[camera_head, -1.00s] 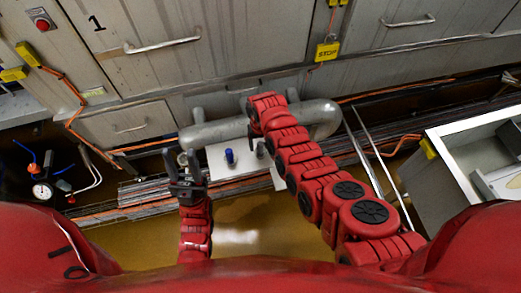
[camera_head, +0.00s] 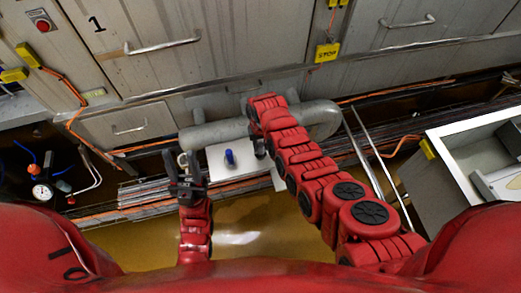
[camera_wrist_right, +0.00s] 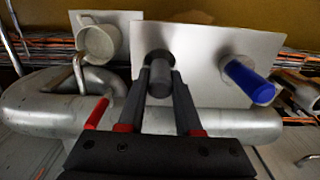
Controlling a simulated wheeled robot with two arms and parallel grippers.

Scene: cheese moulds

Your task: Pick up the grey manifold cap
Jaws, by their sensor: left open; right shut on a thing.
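The grey cap (camera_wrist_right: 160,76) is a short dark-grey cylinder standing on a white plate (camera_wrist_right: 205,52) in the right wrist view. My right gripper (camera_wrist_right: 161,94) is shut on it, one finger on each side. In the head view my right gripper (camera_head: 260,149) is mostly hidden by its own red arm, over the right part of the plate (camera_head: 222,172). A blue cap (camera_head: 230,157) stands on the same plate; it also shows in the right wrist view (camera_wrist_right: 248,82). My left gripper (camera_head: 181,164) is open and empty, left of the plate.
A thick grey pipe (camera_head: 215,133) runs behind the plate. A light-grey cup-like part (camera_wrist_right: 97,42) sits on another plate in the right wrist view. A metal bin (camera_head: 445,165) stands at the right, and a gauge (camera_head: 42,191) at the left.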

